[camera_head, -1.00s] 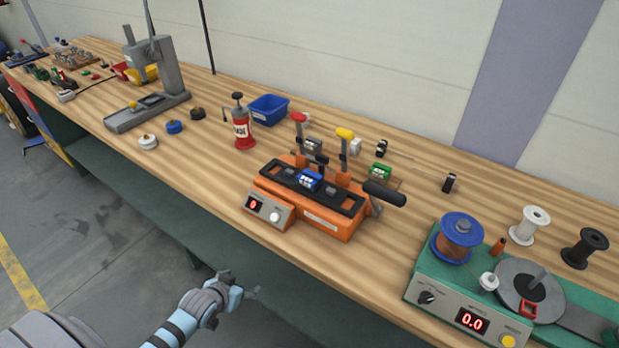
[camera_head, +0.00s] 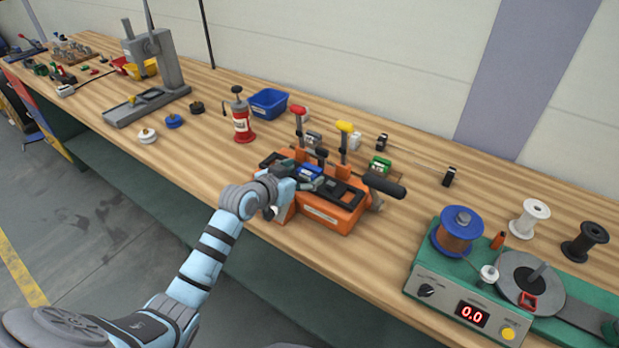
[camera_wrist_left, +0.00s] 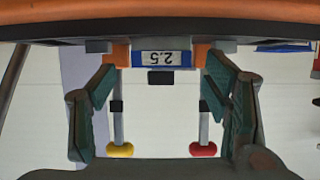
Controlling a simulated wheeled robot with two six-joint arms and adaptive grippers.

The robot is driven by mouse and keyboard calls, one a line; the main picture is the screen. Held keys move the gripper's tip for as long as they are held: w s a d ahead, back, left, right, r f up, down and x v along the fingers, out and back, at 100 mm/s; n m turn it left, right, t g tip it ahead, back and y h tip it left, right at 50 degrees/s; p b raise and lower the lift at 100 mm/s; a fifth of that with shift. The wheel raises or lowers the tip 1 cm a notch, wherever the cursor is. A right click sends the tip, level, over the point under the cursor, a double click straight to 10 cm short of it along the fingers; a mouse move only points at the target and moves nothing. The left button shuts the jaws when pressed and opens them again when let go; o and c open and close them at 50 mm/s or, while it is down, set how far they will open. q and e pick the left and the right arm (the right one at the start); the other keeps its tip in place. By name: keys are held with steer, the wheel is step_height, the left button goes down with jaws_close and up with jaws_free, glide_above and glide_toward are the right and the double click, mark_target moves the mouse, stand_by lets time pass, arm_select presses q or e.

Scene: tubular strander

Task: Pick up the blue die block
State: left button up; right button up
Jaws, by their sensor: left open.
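The blue die block (camera_head: 310,171) sits on the black rail of the orange machine (camera_head: 331,214). In the left wrist view my left gripper (camera_wrist_left: 161,80) is open and empty, with one finger on each side of the block and clear gaps. The gripper partly hides the machine's front left, including its display. My right gripper is not in view.
Two upright levers, with a red knob (camera_head: 298,110) and a yellow knob (camera_head: 345,127), stand behind the block. A black-handled lever (camera_head: 384,186) sticks out right. A green block (camera_head: 379,166) lies behind the machine.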

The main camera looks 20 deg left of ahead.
arm_select(q)
steer(key=shift+x, duration=0.8)
steer(key=shift+s+a, duration=0.1)
jaws_close()
steer(key=shift+r, duration=0.1)
